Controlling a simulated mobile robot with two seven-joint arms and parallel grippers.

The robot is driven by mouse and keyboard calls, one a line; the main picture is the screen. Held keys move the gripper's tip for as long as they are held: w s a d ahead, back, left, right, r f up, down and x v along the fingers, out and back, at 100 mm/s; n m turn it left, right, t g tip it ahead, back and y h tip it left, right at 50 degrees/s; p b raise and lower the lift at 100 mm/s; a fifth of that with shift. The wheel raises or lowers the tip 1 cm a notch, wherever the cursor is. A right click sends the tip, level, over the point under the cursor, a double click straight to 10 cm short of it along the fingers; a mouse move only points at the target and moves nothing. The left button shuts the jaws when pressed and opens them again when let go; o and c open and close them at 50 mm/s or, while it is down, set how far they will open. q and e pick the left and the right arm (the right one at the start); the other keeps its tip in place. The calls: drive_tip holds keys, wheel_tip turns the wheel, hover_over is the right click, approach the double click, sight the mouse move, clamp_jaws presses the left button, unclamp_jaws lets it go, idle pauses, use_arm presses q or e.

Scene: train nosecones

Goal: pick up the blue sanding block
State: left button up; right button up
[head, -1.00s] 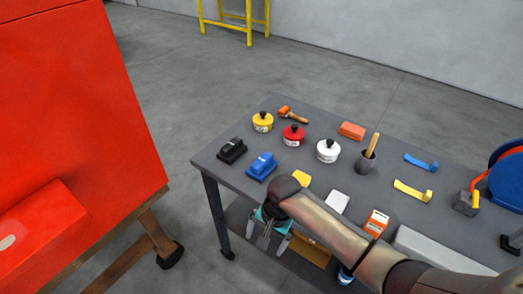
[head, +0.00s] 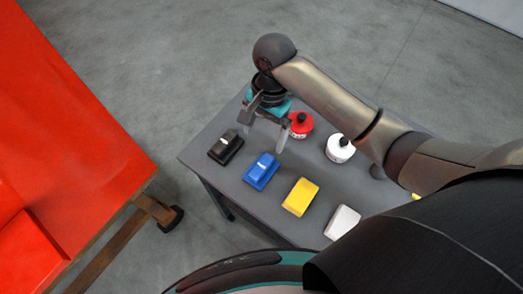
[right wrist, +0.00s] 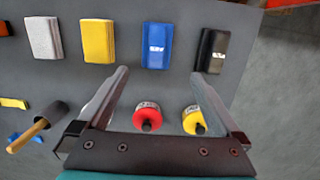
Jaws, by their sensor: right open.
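The blue sanding block (head: 261,171) lies on the grey table between a black block and a yellow block. It also shows in the right wrist view (right wrist: 157,46), upper middle, ahead of the fingertips. My right gripper (head: 265,138) is open and empty above the table, behind the blue block in the head view. In the right wrist view its two fingers (right wrist: 160,82) are spread wide, with the blue block beyond the gap between them. The block is not touched. My left gripper is not in view.
The black block (head: 226,147), yellow block (head: 300,197) and white block (head: 342,222) share the row. A red pot (head: 300,124) and a white pot (head: 340,148) stand behind. A yellow pot (right wrist: 193,120) is under the gripper. The red panel (head: 70,140) stands left of the table (head: 205,160).

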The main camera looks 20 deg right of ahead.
hover_over(262, 165)
drive_tip(key=f, duration=0.5)
drive_tip(key=shift+w+d+f+b, duration=0.15)
drive_tip(key=shift+w+f+b, duration=0.1)
drive_tip(key=shift+b, duration=0.15)
drive_tip(key=f, duration=0.3)
drive_tip(key=shift+a+f, duration=0.2)
drive_tip(key=shift+f, duration=0.1)
drive_tip(key=shift+s+f+b, duration=0.1)
drive_tip(key=shift+f+b, duration=0.2)
drive_tip(key=shift+f, duration=0.15)
drive_tip(key=f, duration=0.4)
drive_tip(key=shift+s+f+b, duration=0.25)
drive_tip(key=shift+f+b, duration=0.1)
drive_tip(key=shift+b, duration=0.05)
drive_tip(key=c, duration=0.4)
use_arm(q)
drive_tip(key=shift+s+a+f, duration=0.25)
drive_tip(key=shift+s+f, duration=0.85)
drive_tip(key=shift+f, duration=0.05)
use_arm(e)
drive_tip(key=c, duration=0.9)
